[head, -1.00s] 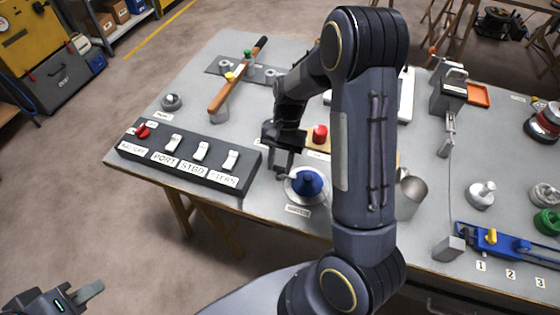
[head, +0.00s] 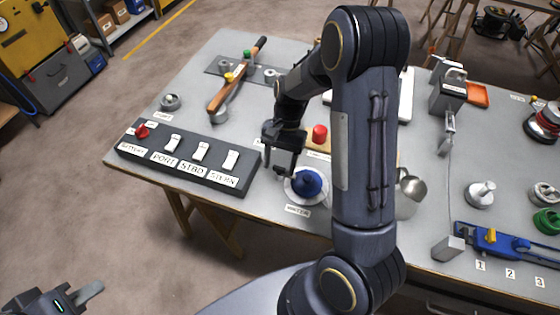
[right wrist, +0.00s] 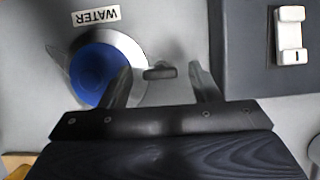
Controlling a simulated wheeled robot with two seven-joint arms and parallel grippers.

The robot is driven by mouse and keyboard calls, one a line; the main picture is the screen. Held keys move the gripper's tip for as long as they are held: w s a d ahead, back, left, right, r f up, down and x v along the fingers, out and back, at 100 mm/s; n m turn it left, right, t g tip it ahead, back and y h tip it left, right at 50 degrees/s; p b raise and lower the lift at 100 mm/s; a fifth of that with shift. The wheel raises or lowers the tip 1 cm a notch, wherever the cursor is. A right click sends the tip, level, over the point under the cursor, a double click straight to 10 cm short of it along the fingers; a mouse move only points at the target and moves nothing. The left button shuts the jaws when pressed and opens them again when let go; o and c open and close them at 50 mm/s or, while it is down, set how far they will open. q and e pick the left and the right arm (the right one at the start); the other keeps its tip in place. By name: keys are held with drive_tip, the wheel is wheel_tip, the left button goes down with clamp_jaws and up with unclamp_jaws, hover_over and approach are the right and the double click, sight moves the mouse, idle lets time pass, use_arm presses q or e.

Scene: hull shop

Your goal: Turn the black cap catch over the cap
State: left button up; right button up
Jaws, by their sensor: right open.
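The blue cap (head: 308,183) sits in a round pale metal fitting on the near part of the bench, behind a WATER label (right wrist: 96,15). The cap also shows in the right wrist view (right wrist: 88,72). The small black cap catch (right wrist: 160,73) lies beside the cap, at the fitting's rim, pointing away from it. My right gripper (head: 281,164) is open above the catch. In the right wrist view its fingers stand on either side of the catch, with gaps; contact is not visible. My left gripper (head: 88,292) is at the lower left, off the bench, only partly shown.
A black switch panel (head: 205,185) with a red knob and white rockers stands left of the fitting. A red button (head: 320,133) is behind the cap. A metal cup (head: 408,195) stands right of my arm. A blue slide rail (head: 510,248) is at far right.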

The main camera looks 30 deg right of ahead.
drive_tip(key=v, duration=0.7)
drive_tip(key=shift+r, duration=0.35)
drive_tip(key=shift+w+d, duration=0.1)
drive_tip(key=shift+d, duration=0.05)
drive_tip(key=s+a+r+n+t+y, duration=0.1)
drive_tip(key=s+a+r+n+t, duration=0.25)
drive_tip(key=s+r, duration=0.6)
drive_tip(key=s+a+n+t, duration=0.3)
drive_tip(key=s+n+t, duration=0.2)
drive_tip(key=s, duration=0.5)
drive_tip(key=shift+a+h, duration=0.3)
